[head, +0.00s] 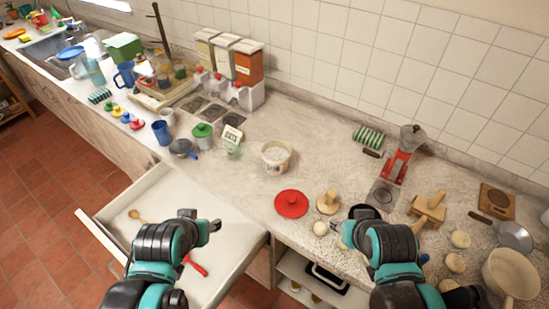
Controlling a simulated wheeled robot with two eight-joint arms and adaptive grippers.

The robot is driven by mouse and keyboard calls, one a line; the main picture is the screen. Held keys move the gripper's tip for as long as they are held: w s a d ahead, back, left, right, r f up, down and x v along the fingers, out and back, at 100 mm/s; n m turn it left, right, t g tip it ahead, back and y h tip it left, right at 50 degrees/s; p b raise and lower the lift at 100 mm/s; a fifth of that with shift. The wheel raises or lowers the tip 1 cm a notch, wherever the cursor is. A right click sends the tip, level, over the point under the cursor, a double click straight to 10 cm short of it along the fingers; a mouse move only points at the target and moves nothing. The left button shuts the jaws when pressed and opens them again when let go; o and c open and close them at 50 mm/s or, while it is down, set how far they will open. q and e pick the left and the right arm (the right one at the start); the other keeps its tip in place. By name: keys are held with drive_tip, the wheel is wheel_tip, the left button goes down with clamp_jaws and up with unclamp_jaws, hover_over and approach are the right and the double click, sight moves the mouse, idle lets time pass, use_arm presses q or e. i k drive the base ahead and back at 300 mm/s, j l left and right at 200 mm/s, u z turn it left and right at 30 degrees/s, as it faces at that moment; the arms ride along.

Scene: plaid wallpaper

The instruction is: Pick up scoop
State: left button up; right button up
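A small wooden utensil with a round bowl (135,215), which may be the scoop, lies in the open drawer at lower left. A red-handled tool (195,266) lies in the same drawer (170,190), partly hidden by my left arm. My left gripper (214,226) is above the drawer, to the right of the wooden utensil and apart from it. My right gripper (350,226) is over the counter's front edge, close to a pale round ball (320,228). Neither gripper shows a held object, and their finger openings are too small to tell.
A red lid (291,204), a white tub (276,157) and a wooden press (428,206) stand on the counter. Dough-like balls (455,262) and a large cream pan (511,274) are at right. The counter around the red lid has some free room.

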sight(204, 273)
drive_tip(key=u, duration=1.3)
drive_tip(key=i+j, duration=0.1)
drive_tip(key=j, duration=0.25)
drive_tip(key=i+j, duration=0.1)
drive_tip(key=j, duration=0.3)
drive_tip(key=i+j, duration=0.1)
drive_tip(key=j, duration=0.25)
drive_tip(key=i+j, duration=0.1)
drive_tip(key=j, duration=0.25)
drive_tip(key=j+z, duration=0.1)
drive_tip(key=z, duration=0.35)
drive_tip(key=j+z, duration=0.1)
drive_tip(key=z, duration=0.35)
drive_tip(key=j+z, duration=0.15)
drive_tip(key=z, duration=0.35)
drive_tip(key=j+z, duration=0.1)
drive_tip(key=z, duration=0.35)
